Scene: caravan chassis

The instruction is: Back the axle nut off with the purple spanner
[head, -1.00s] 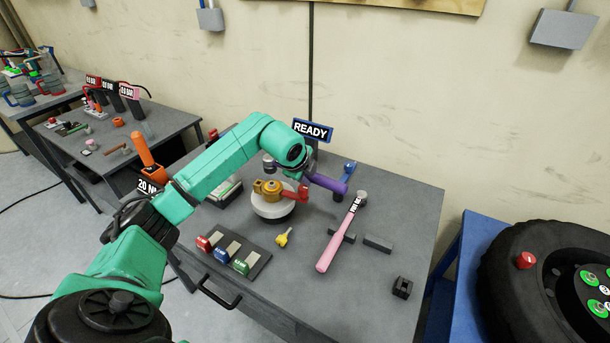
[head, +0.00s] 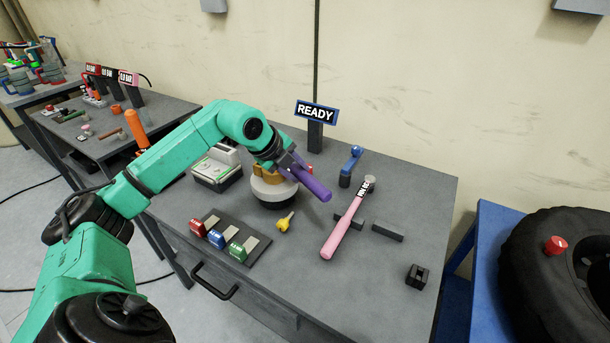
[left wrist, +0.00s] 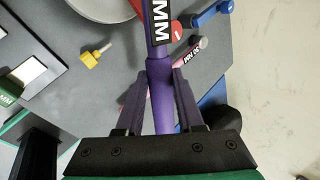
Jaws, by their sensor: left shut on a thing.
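My left gripper (head: 290,162) is shut on the purple spanner (head: 314,187), above the workbench. The spanner's handle end points down and right in the head view. In the left wrist view the spanner (left wrist: 160,85) runs up between the two fingers (left wrist: 160,105), with a label ending in "MM". A round pale hub (head: 270,193) with a gold-orange part (head: 270,177) on top stands just beneath the gripper. The spanner's head and the axle nut are hidden, so I cannot tell whether they touch. My right gripper is not in view.
A pink spanner (head: 345,226) rests on a dark block. A yellow key-like piece (head: 284,222) and a tray with red, blue and green blocks (head: 250,243) lie in front. A READY sign (head: 316,111) stands behind. A wheel (head: 530,262) is at right.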

